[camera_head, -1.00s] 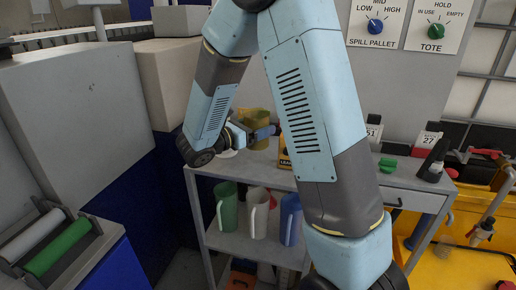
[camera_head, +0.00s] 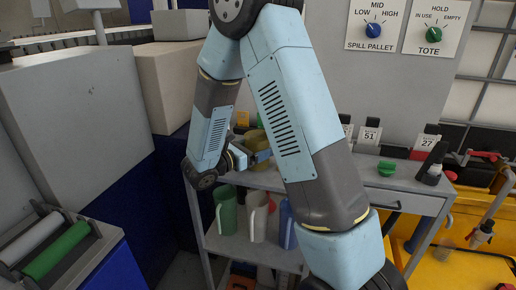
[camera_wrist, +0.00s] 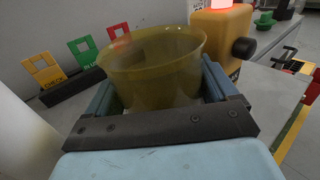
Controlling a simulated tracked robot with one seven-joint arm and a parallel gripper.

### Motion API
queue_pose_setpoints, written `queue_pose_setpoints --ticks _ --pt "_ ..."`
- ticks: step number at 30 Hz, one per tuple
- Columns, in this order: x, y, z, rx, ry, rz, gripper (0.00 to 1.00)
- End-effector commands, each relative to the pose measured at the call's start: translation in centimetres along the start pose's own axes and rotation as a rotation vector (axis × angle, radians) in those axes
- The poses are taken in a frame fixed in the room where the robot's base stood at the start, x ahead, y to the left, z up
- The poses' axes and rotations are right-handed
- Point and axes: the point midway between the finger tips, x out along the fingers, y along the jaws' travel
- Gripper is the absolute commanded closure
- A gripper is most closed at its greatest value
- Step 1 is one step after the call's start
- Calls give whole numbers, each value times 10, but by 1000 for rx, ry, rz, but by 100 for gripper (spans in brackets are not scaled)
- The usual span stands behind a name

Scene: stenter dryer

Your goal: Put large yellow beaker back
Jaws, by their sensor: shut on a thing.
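The large yellow beaker (camera_wrist: 150,75) is a translucent olive-yellow vessel with a wide open rim, upright in the wrist view. My gripper (camera_wrist: 158,92) is shut on it, with one blue finger on each side. In the head view the beaker (camera_head: 254,137) shows partly behind my arm, over the back left of the grey cart top (camera_head: 262,181). I cannot tell whether its base touches the cart top.
A yellow-orange unit with a red light and black knob (camera_wrist: 222,38) stands close right of the beaker. Yellow (camera_wrist: 43,70), green (camera_wrist: 84,52) and red tags stand behind left. Green (camera_head: 227,212), white (camera_head: 257,217) and blue (camera_head: 287,226) jugs stand on the lower shelf.

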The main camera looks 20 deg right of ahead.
Motion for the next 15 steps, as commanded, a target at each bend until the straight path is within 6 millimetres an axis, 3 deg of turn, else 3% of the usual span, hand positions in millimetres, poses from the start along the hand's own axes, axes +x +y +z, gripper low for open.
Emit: queue_pose_setpoints --ticks 1,2,6,15 --pt "0 0 -1 -1 0 0 63" --pt "0 0 -2 -1 0 0 13" --pt "0 0 -2 -1 0 0 0" --pt "0 0 1 1 0 0 0"
